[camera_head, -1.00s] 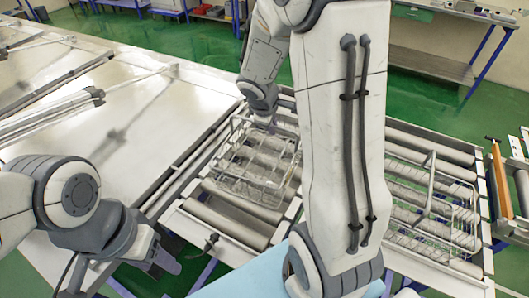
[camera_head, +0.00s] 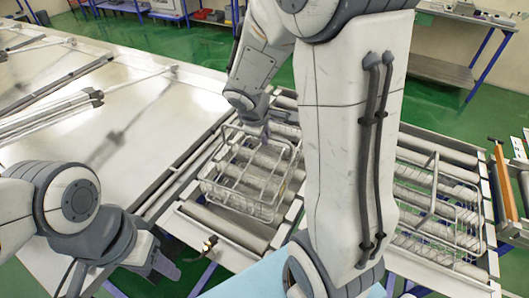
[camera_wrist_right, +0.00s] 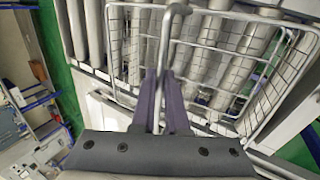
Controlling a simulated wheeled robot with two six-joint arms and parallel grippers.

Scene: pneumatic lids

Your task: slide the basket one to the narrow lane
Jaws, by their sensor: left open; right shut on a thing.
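A wire basket (camera_head: 252,205) sits on the left roller lane (camera_head: 225,222); it fills much of the right wrist view (camera_wrist_right: 235,45). My right gripper (camera_head: 266,133) reaches it from the far side. In the right wrist view its purple fingers (camera_wrist_right: 164,88) are shut on the basket's handle bar (camera_wrist_right: 170,38). A second wire basket (camera_head: 440,225) sits on the right roller lane (camera_head: 440,147), partly hidden by my right arm. No label tells which basket is basket one or which lane is the narrow one. My left gripper (camera_head: 168,262) is open and empty, low at the left, apart from the baskets.
Bare rollers lie in front of the left basket. A large pale metal table (camera_head: 160,120) stands to the left of the lanes, with metal rods on it. My right arm hides the middle between the lanes. An orange-edged frame (camera_head: 505,185) stands at the far right.

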